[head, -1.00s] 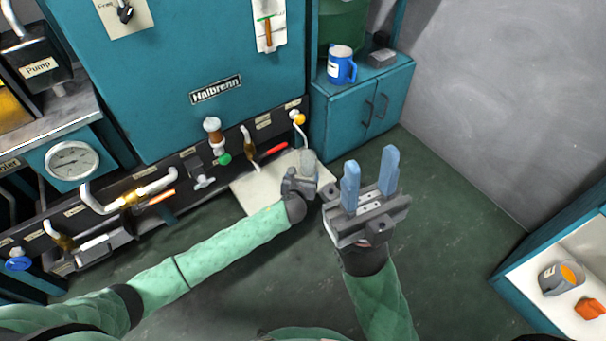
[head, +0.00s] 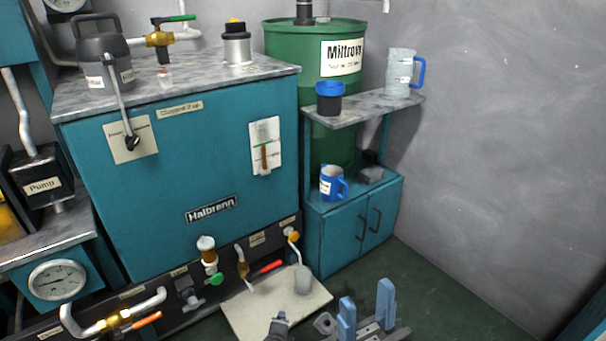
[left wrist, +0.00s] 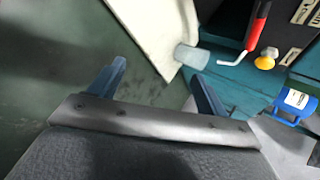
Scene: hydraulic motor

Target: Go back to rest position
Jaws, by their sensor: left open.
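The teal Halbrenn machine (head: 200,160) with valves fills the left. The pale mat (head: 262,312) lies before it. A teal cabinet (head: 345,240) holds a blue mug (head: 331,184); a green drum (head: 284,45) stands behind. Open floor (head: 440,295) lies to the right.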

